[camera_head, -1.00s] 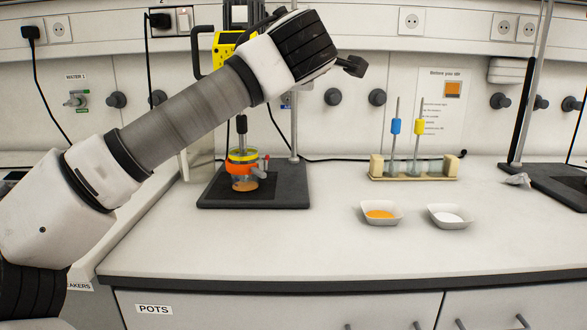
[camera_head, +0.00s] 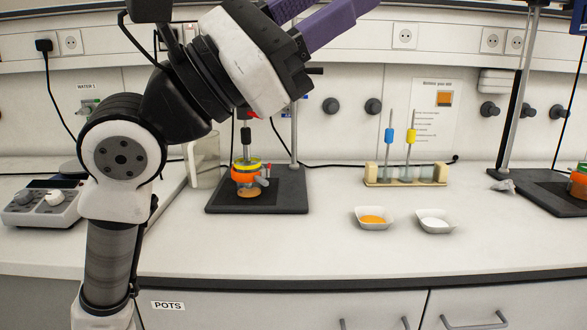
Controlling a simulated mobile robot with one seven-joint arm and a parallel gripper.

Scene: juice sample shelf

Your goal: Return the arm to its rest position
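My arm rises on the left side of the head view and bends over toward the top middle. My gripper (camera_head: 322,9) is at the top edge, pointing up and right. Its two purple fingers stand apart, with no object seen between them. The fingertips are cut off by the frame edge. The gripper is high above the bench and touches nothing visible.
A stand with an orange-collared pot (camera_head: 247,178) is behind the arm. A tube rack (camera_head: 405,180), an orange-filled dish (camera_head: 373,218) and a white-filled dish (camera_head: 435,221) sit to the right. A scale (camera_head: 44,202) is at left. The front bench middle is clear.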

